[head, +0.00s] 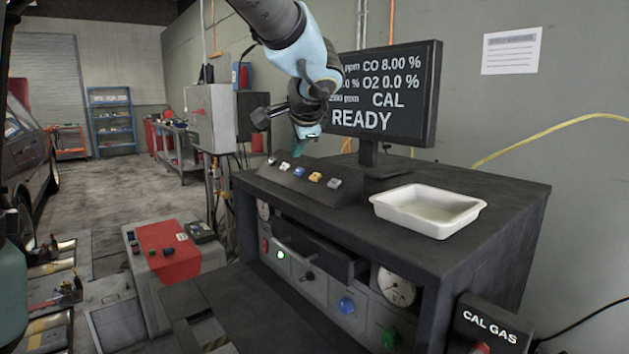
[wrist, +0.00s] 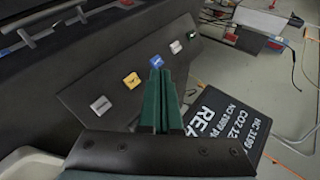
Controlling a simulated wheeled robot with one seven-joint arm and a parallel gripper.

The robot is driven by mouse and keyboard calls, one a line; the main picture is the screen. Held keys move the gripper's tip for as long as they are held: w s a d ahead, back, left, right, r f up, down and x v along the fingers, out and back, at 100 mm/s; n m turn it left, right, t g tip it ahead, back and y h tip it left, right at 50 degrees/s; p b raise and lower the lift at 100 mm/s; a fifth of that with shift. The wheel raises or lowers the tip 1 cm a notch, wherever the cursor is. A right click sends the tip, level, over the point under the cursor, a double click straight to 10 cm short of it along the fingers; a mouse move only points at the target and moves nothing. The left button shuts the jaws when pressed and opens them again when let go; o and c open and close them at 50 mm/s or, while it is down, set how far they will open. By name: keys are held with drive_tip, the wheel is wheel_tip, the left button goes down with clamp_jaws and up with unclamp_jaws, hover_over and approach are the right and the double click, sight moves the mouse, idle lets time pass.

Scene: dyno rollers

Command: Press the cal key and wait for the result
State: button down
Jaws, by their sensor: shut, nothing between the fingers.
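A sloped black key panel (head: 299,186) sits on the dark bench top. Its row of small keys holds white or grey ones, a blue key (head: 299,172) and a yellow key (head: 315,177). No key label is readable, so I cannot tell which is the cal key. The monitor (head: 385,95) behind shows gas values and "CAL READY". My gripper (head: 303,137) is over the panel, shut and empty. In the wrist view its green fingertips (wrist: 157,70) overlap the lower edge of the blue key (wrist: 156,61); I cannot tell whether they touch.
A white tray (head: 428,224) stands on the bench right of the panel. Below are a dial gauge (head: 396,287), knobs and a "CAL GAS" box (head: 489,322). A grey cabinet with a red top (head: 167,251) stands left. A yellow hose (head: 550,128) hangs along the wall.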

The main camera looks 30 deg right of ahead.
sight(310, 176)
drive_tip(key=f, duration=0.1)
drive_tip(key=d+f+b, duration=0.1)
drive_tip(key=d+f, duration=0.1)
drive_tip(key=shift+w+d+f, duration=0.1)
drive_tip(key=shift+w, duration=0.15)
drive_tip(key=shift+w+d+f+b, duration=0.1)
drive_tip(key=shift+d+f+b, duration=0.45)
drive_tip(key=shift+b, duration=0.1)
idle(1.4)
drive_tip(key=shift+d+f+b, duration=0.25)
drive_tip(key=shift+d+b, duration=0.05)
drive_tip(key=shift+b, duration=0.15)
drive_tip(key=shift+w+d+f+b, duration=0.1)
drive_tip(key=shift+d+f+b, duration=0.1)
drive_tip(key=shift+f+b, duration=0.15)
idle(0.5)
drive_tip(key=shift+r, duration=0.15)
drive_tip(key=shift+a+r, duration=0.5)
drive_tip(key=shift+r, duration=0.05)
idle(0.3)
